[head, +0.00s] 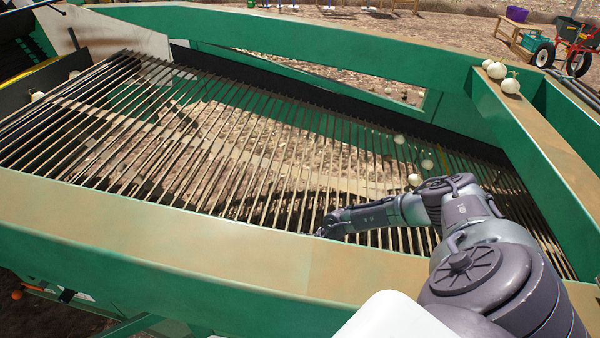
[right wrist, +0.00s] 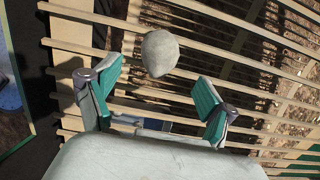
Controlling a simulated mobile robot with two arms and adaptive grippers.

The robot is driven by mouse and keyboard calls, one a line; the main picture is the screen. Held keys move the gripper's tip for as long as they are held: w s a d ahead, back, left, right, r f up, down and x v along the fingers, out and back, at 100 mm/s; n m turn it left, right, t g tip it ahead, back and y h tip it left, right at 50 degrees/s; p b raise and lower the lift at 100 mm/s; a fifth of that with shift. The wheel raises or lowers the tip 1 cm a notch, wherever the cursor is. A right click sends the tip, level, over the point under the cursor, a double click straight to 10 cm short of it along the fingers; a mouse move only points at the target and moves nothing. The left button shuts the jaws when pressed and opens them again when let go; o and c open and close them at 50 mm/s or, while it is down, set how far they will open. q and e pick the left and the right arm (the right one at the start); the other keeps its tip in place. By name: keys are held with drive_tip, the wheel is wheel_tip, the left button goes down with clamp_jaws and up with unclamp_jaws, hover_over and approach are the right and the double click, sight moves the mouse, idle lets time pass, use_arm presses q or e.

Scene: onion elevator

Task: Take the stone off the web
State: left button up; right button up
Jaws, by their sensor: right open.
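The stone (right wrist: 160,53), pale grey and rounded, lies on the bars of the web (right wrist: 245,65) in the right wrist view. My right gripper (right wrist: 155,92) is open, with its two green-padded fingers apart. The stone shows just beyond the fingertips, roughly centred between them, and I see no contact with either finger. In the head view my right arm reaches left across the web (head: 230,130), and its hand end is low by the near green side beam (head: 200,235). The stone is hidden there. My left gripper is out of view.
Onions lie on the web at the right (head: 414,180), on the right green beam (head: 511,85) and at the far left (head: 38,96). Green side beams border the web. The middle and left of the web are bare bars. A red cart (head: 575,45) stands on the ground beyond.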

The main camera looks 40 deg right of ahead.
drive_tip(key=x, duration=0.4)
drive_tip(key=shift+w+a+f+b, duration=0.1)
drive_tip(key=shift+w+f+b, duration=0.05)
drive_tip(key=shift+f+b, duration=0.2)
drive_tip(key=shift+r, duration=0.1)
drive_tip(key=shift+c, duration=0.3)
drive_tip(key=c, duration=1.3)
drive_tip(key=shift+c, duration=0.6)
drive_tip(key=shift+r, duration=0.2)
